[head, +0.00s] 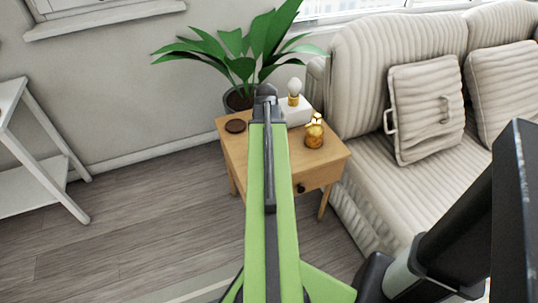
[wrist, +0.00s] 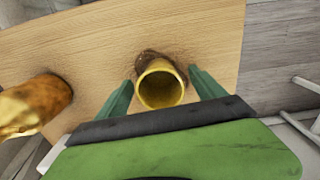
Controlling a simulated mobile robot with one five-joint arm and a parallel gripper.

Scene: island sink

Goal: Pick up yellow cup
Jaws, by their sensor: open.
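The yellow cup (wrist: 160,88) shows in the wrist view from above, with its round open mouth towards the camera. It stands over the wooden table, with a brown patch around its far side. My gripper (wrist: 161,76) is open, with one green finger on each side of the cup. Small gaps show between the fingers and the cup; I cannot tell the finger height against its rim. In the head view my arm reaches over the small wooden table (head: 228,148), and the cup and fingertips are hidden behind it.
A shiny gold ornament (head: 314,135) stands on the table, also left of the cup in the wrist view (wrist: 38,104). A sofa (head: 385,165) is at the right.

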